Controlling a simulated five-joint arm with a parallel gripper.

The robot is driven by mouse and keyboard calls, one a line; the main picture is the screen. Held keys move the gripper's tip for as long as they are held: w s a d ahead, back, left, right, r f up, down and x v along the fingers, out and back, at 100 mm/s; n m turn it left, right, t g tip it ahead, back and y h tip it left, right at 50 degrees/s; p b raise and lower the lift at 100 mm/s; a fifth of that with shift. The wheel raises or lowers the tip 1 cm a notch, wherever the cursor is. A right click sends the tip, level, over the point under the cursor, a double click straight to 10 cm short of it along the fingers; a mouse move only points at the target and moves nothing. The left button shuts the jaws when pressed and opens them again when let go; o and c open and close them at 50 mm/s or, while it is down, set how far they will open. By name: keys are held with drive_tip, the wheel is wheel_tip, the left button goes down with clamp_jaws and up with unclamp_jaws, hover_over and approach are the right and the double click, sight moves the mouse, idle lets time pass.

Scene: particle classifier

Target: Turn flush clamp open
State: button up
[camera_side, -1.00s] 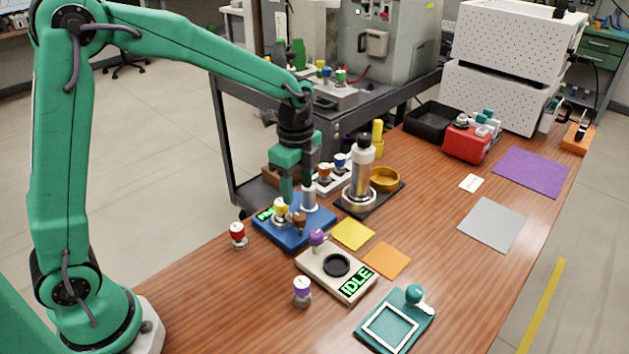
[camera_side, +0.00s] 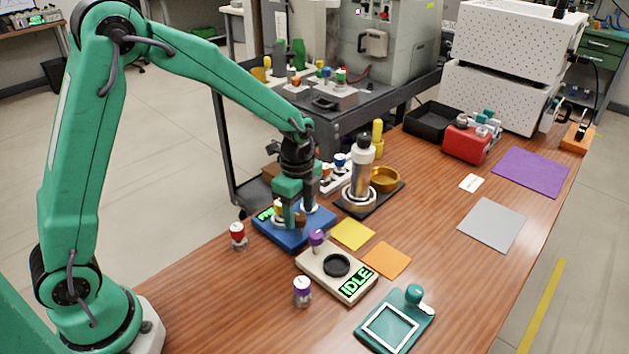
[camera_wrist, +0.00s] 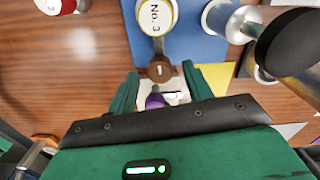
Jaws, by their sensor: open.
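The blue station (camera_side: 283,240) stands on the wooden table and also shows in the wrist view (camera_wrist: 190,47). At its front is a small brown knob (camera_wrist: 160,68) with a pale mark, which I take to be the flush clamp. My gripper (camera_side: 293,222) is low over the station, pointing down. In the wrist view my gripper (camera_wrist: 163,82) is open, with green fingers on either side of the knob; contact cannot be told. A vial labelled No. 3 (camera_wrist: 155,14) stands just beyond the knob. The gripper partly hides the station in the side view.
A red-capped vial (camera_side: 237,236) stands left of the station. A beige IDLE scale (camera_side: 322,276) and purple-capped vials (camera_side: 302,291) are in front. A tall dark-topped cylinder (camera_side: 361,180) stands close on the right. The table's right side has free room.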

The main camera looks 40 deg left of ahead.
drive_tip(key=shift+f, duration=0.55)
drive_tip(key=c, duration=1)
